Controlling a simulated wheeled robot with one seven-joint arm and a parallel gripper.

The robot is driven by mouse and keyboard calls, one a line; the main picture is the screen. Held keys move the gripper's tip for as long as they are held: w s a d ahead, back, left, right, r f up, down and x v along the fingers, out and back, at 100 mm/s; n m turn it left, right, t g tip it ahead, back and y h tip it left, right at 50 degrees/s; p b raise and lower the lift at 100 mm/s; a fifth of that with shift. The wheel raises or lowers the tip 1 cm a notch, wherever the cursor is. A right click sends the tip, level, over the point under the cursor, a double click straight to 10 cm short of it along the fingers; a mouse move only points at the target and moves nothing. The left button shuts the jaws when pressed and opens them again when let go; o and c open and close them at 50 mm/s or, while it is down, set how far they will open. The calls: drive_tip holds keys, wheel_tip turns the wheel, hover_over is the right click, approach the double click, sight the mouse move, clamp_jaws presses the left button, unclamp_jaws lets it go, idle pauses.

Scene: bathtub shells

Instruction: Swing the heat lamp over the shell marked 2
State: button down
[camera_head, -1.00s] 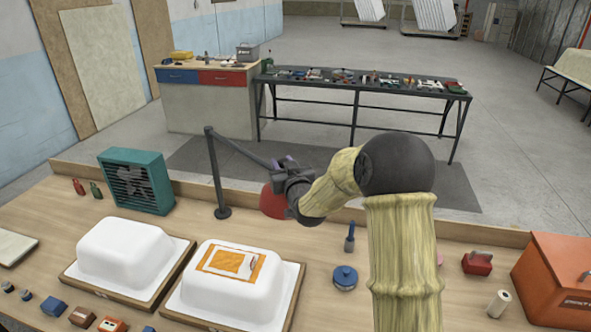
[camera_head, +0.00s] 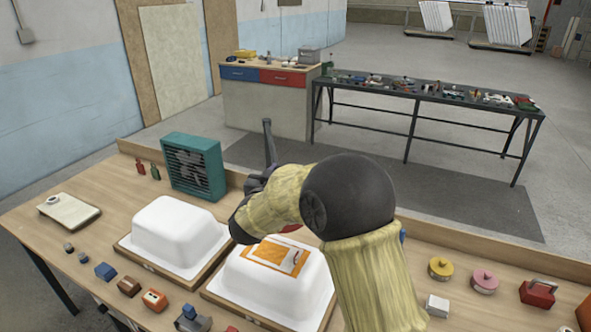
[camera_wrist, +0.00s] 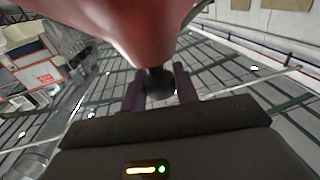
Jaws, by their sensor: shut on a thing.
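Two white shells sit upside down on wooden bases, a left shell (camera_head: 175,232) and a right shell (camera_head: 285,298) with an orange patch (camera_head: 268,254) on top. I cannot read a number on either. The heat lamp's upright post (camera_head: 269,143) stands behind them. Its red shade (camera_wrist: 135,22) fills the top of the wrist view; in the head view only a red sliver shows beyond the right shell, under my arm. My gripper (camera_wrist: 159,90) is shut on a dark knob (camera_wrist: 159,76) below the shade. In the head view my arm hides the lamp's arm and most of the shade.
A teal fan (camera_head: 194,167) stands behind the left shell. Small blocks (camera_head: 128,286) line the front left. Yellow (camera_head: 440,268) and pink (camera_head: 484,281) lidded pots and a red box (camera_head: 538,293) are at the right. A raised ledge runs along the bench's back.

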drive_tip(key=shift+s+a+r+m+h, duration=0.15)
drive_tip(key=shift+a+m+h, duration=0.25)
drive_tip(key=shift+a, duration=0.75)
drive_tip(key=c, duration=1.1)
unclamp_jaws()
drive_tip(key=shift+s, duration=0.1)
drive_tip(key=shift+s+a, duration=0.15)
drive_tip(key=shift+s, duration=0.1)
drive_tip(key=b+v, duration=0.4)
drive_tip(key=v, duration=1.2)
drive_tip(key=shift+s, duration=0.3)
